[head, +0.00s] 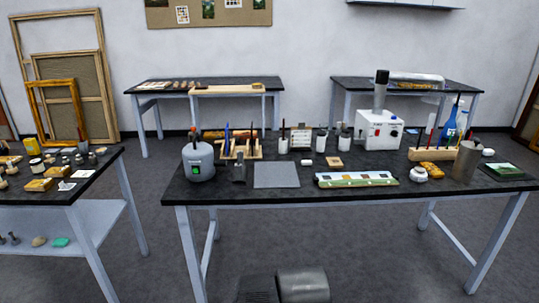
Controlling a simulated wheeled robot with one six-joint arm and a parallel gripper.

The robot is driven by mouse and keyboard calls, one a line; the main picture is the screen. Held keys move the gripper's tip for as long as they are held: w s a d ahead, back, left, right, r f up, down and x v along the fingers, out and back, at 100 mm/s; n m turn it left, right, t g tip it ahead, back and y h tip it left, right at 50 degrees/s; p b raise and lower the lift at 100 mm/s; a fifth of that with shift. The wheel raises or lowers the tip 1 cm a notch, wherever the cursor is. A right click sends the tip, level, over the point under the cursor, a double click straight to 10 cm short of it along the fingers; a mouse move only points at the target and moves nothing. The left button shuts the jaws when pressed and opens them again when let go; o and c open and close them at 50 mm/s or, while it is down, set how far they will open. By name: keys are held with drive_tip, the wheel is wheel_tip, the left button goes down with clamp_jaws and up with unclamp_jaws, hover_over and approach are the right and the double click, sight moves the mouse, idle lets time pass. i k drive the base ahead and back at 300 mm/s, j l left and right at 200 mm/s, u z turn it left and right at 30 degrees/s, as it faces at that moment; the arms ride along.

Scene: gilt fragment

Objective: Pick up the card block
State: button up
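I cannot tell for certain which thing is the card block. An upright panel with small dark and light patches (301,137) stands near the back of the middle table (228,192). My gripper does not show; only grey rounded parts, probably of my own arm, appear at the bottom edge.
A grey pot (198,162), a grey flat sheet (276,175), a colour strip (356,179), a white machine (380,130) and a metal cylinder (466,160) crowd the table. A left table (97,180) holds small items. The floor in front is clear.

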sight(334, 162)
drive_tip(key=i+l, duration=0.25)
drive_tip(key=i, duration=0.25)
drive_tip(key=i+l, duration=0.3)
drive_tip(key=i, duration=0.15)
drive_tip(key=i+l, duration=0.25)
drive_tip(key=i, duration=0.25)
drive_tip(key=i+l, duration=0.25)
drive_tip(key=i, duration=0.25)
drive_tip(key=l+z, duration=0.05)
